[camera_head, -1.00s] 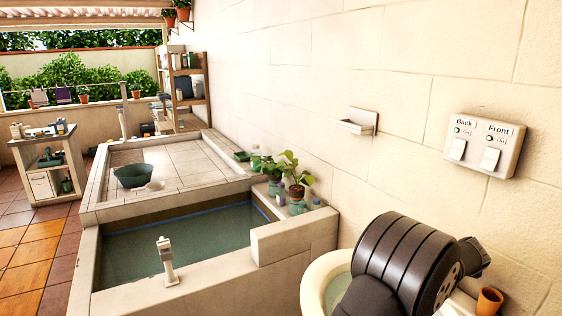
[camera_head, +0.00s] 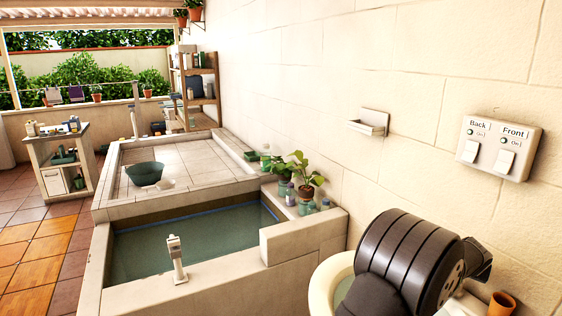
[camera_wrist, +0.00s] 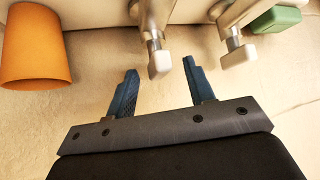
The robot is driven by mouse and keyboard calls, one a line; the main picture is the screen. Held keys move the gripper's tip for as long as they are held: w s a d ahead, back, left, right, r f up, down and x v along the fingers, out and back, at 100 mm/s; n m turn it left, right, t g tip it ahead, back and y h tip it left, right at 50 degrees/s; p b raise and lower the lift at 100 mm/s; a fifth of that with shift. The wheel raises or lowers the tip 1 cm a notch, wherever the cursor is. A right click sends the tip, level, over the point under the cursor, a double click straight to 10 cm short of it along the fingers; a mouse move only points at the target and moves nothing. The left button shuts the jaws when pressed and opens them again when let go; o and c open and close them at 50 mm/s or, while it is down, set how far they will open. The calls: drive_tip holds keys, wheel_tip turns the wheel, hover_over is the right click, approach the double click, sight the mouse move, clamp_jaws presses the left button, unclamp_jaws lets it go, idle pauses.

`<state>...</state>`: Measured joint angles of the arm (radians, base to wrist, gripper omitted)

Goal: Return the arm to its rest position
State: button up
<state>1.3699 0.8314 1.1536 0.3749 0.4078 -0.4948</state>
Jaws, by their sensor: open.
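My gripper (camera_wrist: 157,82) shows in the wrist view with its two blue fingers spread apart and nothing between them. Two metal taps with white ends, a left tap (camera_wrist: 158,58) and a right tap (camera_wrist: 236,45), stand just beyond the fingertips. In the head view my dark arm is folded at the lower right, over a pale round basin (camera_head: 321,283). The gripper itself is hidden from the head view.
An orange cup (camera_wrist: 36,45) is left of the fingers, and a green block (camera_wrist: 275,22) is at the right. A switch box (camera_head: 500,148) and an empty soap dish (camera_head: 370,122) are on the wall. A water-filled tank (camera_head: 200,240) and potted plants (camera_head: 306,178) stand left of the basin.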

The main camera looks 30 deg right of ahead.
drive_tip(key=shift+w+m+g+h, duration=0.1)
drive_tip(key=shift+m+g+h, duration=0.2)
drive_tip(key=shift+m+g, duration=0.7)
drive_tip(key=shift+s+n+t+y, duration=0.2)
drive_tip(key=shift+n+t+y, duration=0.3)
drive_tip(key=shift+n+t, duration=1)
drive_tip(key=shift+d+n, duration=0.1)
drive_tip(key=shift+n, duration=0.3)
drive_tip(key=shift+w+m, duration=0.1)
drive_tip(key=shift+m, duration=0.2)
drive_tip(key=shift+m+g, duration=0.5)
drive_tip(key=shift+w+m+g+h, duration=0.2)
drive_tip(key=shift+m+g+h, duration=0.4)
drive_tip(key=shift+m+g, duration=0.8)
drive_tip(key=shift+w+m+g, duration=0.1)
drive_tip(key=shift+m+g, duration=0.5)
drive_tip(key=shift+m, duration=0.6)
drive_tip(key=m+g, duration=0.1)
drive_tip(key=m, duration=0.1)
drive_tip(key=m+g, duration=0.2)
drive_tip(key=shift+w+y, duration=0.2)
drive_tip(key=shift+y, duration=0.1)
drive_tip(key=v, duration=0.7)
drive_tip(key=shift+a+r, duration=0.25)
drive_tip(key=shift+a, duration=0.05)
